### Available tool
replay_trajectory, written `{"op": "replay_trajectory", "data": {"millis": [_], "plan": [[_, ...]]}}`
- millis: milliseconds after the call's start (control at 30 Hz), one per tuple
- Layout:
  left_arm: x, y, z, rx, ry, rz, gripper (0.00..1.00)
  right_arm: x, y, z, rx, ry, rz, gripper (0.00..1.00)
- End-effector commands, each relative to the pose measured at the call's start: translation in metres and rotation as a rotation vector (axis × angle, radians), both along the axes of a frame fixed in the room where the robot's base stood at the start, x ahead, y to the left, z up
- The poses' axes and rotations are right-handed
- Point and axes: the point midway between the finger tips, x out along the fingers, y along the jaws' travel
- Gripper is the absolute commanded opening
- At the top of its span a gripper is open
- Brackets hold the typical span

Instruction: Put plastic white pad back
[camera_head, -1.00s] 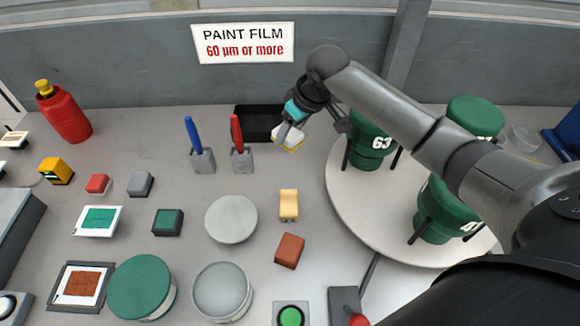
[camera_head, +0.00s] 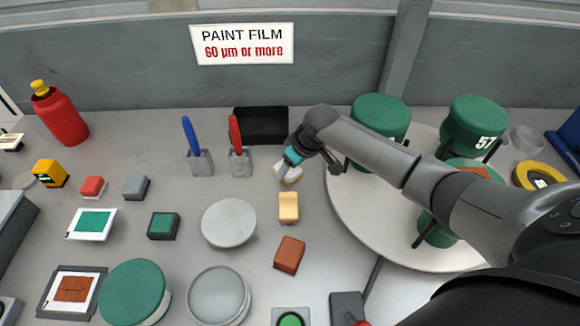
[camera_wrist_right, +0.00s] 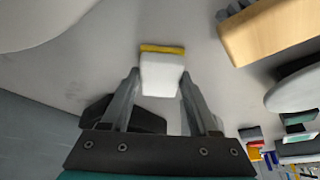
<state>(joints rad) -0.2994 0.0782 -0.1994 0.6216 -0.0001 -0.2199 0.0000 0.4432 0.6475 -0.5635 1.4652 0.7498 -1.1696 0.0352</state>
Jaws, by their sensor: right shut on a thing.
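The white pad (camera_head: 292,179) with a yellow edge is between the fingers of my right gripper (camera_head: 284,170), in front of the black tray in the head view. In the right wrist view, the white pad (camera_wrist_right: 160,75) sits squarely between both fingertips of my right gripper (camera_wrist_right: 160,82), its yellow strip facing away from the gripper. The right gripper is shut on it. The pad is low, close to the grey table; I cannot tell whether it touches. My left gripper is not in view.
A black tray (camera_head: 262,124) lies behind the gripper. Red (camera_head: 235,134) and blue (camera_head: 191,135) pens stand in holders at left. A tan block (camera_head: 289,207) is just in front. A round turntable (camera_head: 350,215) with green canisters (camera_head: 381,116) is at right.

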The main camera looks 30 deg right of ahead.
Motion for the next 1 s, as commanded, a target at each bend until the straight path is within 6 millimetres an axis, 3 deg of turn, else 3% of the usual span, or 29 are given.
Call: {"op": "replay_trajectory", "data": {"millis": [167,200,433,767,1000], "plan": [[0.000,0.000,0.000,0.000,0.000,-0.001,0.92,0.000,0.000,-0.003,0.000,0.000,-0.001,0.00],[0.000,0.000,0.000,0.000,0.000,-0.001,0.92,0.000,0.000,-0.003,0.000,0.000,0.000,0.64],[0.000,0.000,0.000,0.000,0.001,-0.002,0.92,0.000,0.000,-0.003,0.000,0.000,0.000,0.90],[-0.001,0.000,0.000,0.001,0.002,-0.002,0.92,0.000,-0.001,0.002,-0.001,-0.001,0.000,0.91],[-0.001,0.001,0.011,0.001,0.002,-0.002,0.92,-0.011,-0.005,0.032,-0.001,-0.002,0.001,0.91]]}}
